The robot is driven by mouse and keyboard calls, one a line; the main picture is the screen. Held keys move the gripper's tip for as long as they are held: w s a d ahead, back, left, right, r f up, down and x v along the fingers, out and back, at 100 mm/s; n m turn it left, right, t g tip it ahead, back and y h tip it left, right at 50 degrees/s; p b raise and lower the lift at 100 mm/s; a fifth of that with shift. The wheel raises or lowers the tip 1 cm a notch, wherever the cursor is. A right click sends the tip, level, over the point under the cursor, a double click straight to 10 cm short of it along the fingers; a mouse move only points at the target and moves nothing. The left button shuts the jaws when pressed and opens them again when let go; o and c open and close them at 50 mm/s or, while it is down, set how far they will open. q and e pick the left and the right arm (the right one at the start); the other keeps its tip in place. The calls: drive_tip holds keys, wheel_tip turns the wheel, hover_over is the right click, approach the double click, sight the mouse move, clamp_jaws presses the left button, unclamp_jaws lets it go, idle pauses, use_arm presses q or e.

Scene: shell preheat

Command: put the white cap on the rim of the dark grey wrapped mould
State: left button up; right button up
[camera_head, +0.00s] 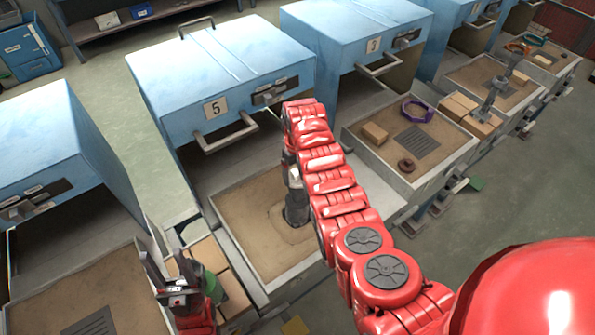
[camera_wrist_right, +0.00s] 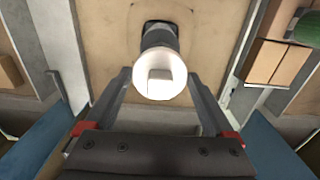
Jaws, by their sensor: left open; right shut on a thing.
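The dark grey wrapped mould (camera_head: 296,210) stands upright in the sand tray under furnace 5. In the right wrist view the mould (camera_wrist_right: 158,36) shows behind a white round piece, which I take for the white cap (camera_wrist_right: 141,77), with a small pale block at its middle. My right gripper (camera_wrist_right: 160,80) is shut on the cap, its fingers on either side. The cap appears over the mould's top; whether it touches the rim I cannot tell. My left gripper (camera_head: 168,268) is open and empty.
The sand tray (camera_head: 231,243) has a raised wall; furnace 5 (camera_head: 222,72) stands close behind. Cardboard boxes (camera_head: 228,290) and a green thing (camera_head: 207,256) lie left of it. A neighbouring tray (camera_head: 437,165) holds a purple ring (camera_head: 417,111), a box and a brown ring.

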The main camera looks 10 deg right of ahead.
drive_tip(key=shift+f, duration=0.25)
drive_tip(key=o, duration=1.1)
drive_tip(key=shift+r, duration=0.1)
drive_tip(key=shift+c, duration=0.2)
drive_tip(key=shift+r, duration=0.2)
